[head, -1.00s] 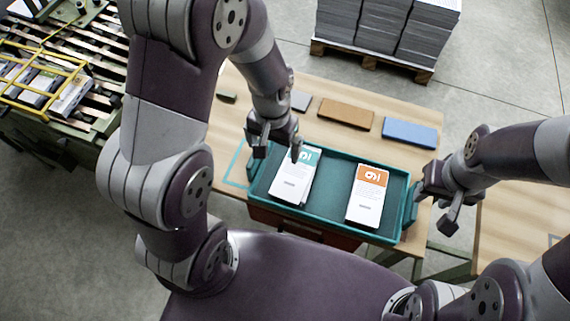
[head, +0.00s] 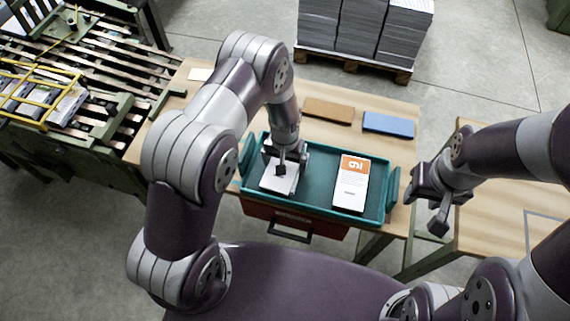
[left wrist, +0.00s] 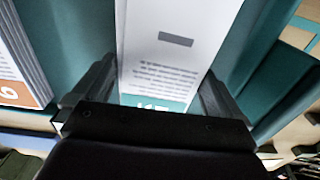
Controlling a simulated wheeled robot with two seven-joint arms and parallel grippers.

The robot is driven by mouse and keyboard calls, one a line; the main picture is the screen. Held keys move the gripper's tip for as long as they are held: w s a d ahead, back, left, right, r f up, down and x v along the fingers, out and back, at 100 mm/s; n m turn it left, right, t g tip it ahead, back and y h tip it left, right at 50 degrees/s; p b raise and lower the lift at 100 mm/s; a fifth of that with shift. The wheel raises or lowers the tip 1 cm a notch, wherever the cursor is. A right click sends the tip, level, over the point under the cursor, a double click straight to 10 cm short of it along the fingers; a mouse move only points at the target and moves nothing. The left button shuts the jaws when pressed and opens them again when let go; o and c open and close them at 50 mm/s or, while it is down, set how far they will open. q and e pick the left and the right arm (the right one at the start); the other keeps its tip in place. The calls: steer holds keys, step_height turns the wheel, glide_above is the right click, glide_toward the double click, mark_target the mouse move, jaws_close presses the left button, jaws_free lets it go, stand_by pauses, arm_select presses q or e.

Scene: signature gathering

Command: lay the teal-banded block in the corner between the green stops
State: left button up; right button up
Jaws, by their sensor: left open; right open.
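The teal-banded block (head: 277,184), a white stack of printed sheets, lies in the left part of the teal tray (head: 381,212). My left gripper (head: 284,163) is open, pointing down over this block. In the left wrist view the block (left wrist: 176,62) lies between the two open fingers, its teal band near the gripper's palm. I cannot tell whether the fingers touch it. My right gripper (head: 436,205) is open and empty, right of the tray. I cannot make out the green stops; my left arm covers part of the table's left side.
An orange-banded block (head: 350,185) lies in the tray's right part. A brown block (head: 328,110) and a blue block (head: 388,123) lie behind the tray. A pale piece (head: 200,74) lies at the table's back left. Another table (head: 490,205) stands right.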

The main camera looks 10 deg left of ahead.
arm_select(q)
steer(key=shift+w+f, duration=0.1)
steer(key=shift+f, duration=0.15)
steer(key=shift+r, duration=0.1)
steer(key=shift+c, duration=0.3)
steer(key=c, duration=1)
